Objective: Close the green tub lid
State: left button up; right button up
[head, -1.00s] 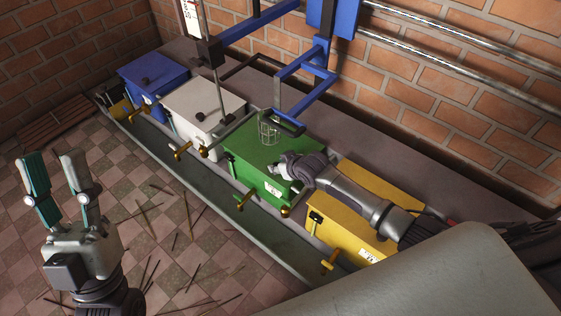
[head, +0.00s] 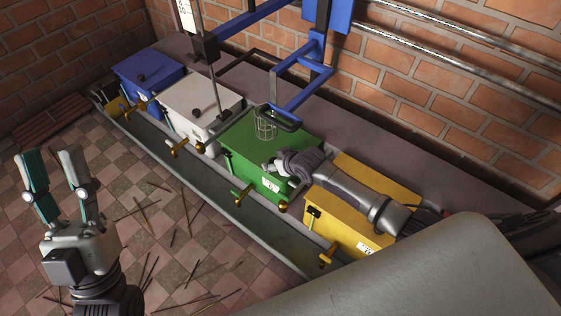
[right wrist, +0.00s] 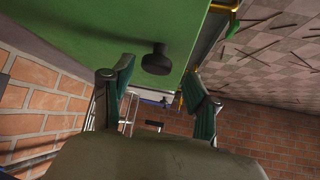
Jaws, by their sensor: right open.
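The green tub (head: 277,183) stands between the white and yellow tubs. Its green lid (head: 240,132) looks flat across the top; I cannot tell whether a small gap remains at its rim. A round black knob (right wrist: 156,60) on the green surface (right wrist: 90,30) shows in the right wrist view. My right gripper (head: 268,164) is over the front right part of the green lid, and its arm crosses the yellow tub. In the right wrist view my right gripper (right wrist: 163,88) is open and empty, close to the knob. My left gripper (head: 53,165) is open and empty over the floor.
A wire basket (head: 266,124) and a blue frame (head: 302,85) hang over the back of the green tub. The blue tub (head: 148,75), white tub (head: 195,105) and yellow tub (head: 340,215) share the ledge. Brass-coloured handles (head: 240,196) stick out in front. Thin sticks lie on the floor.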

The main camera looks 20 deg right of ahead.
jog(key=v, duration=1.1)
jog(key=shift+s+r, duration=0.2)
jog(key=shift+s, duration=0.15)
